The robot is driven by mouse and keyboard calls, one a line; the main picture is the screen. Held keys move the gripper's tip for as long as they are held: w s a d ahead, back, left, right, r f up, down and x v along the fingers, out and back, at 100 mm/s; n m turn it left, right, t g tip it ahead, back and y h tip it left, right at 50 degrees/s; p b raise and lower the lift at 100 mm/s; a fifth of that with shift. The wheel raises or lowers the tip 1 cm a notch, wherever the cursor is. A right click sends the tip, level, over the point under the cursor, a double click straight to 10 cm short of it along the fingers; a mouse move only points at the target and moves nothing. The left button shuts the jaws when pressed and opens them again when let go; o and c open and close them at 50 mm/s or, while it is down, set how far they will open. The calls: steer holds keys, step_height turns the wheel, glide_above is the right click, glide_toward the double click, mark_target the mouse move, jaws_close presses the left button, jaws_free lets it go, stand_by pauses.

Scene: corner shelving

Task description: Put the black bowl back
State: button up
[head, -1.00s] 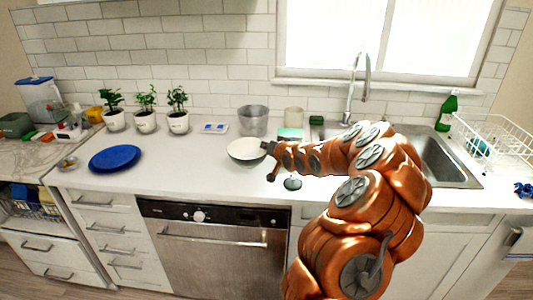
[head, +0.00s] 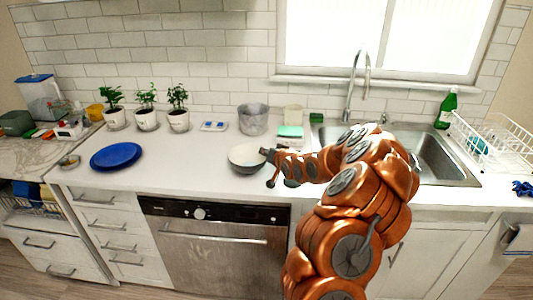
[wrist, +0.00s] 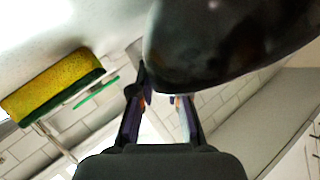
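The black bowl (head: 247,165), dark outside and pale inside, is near the front middle of the counter in the head view. My gripper (head: 268,157) is at its right rim. In the wrist view the bowl's dark side (wrist: 230,40) fills the upper right. My gripper's fingers (wrist: 162,90) reach to its edge there, the right fingertip hidden behind the bowl. The gripper appears shut on the bowl's rim. I cannot tell whether the bowl's base touches the counter.
A grey pot (head: 253,120) stands behind the bowl. A blue plate (head: 116,156) lies to the left, with potted plants (head: 146,118) behind it. The sink (head: 440,165) and a dish rack (head: 495,140) are at right. A yellow sponge (wrist: 50,85) shows in the wrist view.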

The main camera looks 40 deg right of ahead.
steer(key=shift+o, duration=1.1)
steer(key=shift+r, duration=0.2)
steer(key=b+v, duration=0.3)
steer(key=v, duration=0.9)
steer(key=shift+b, duration=0.4)
steer(key=shift+s+f, duration=0.1)
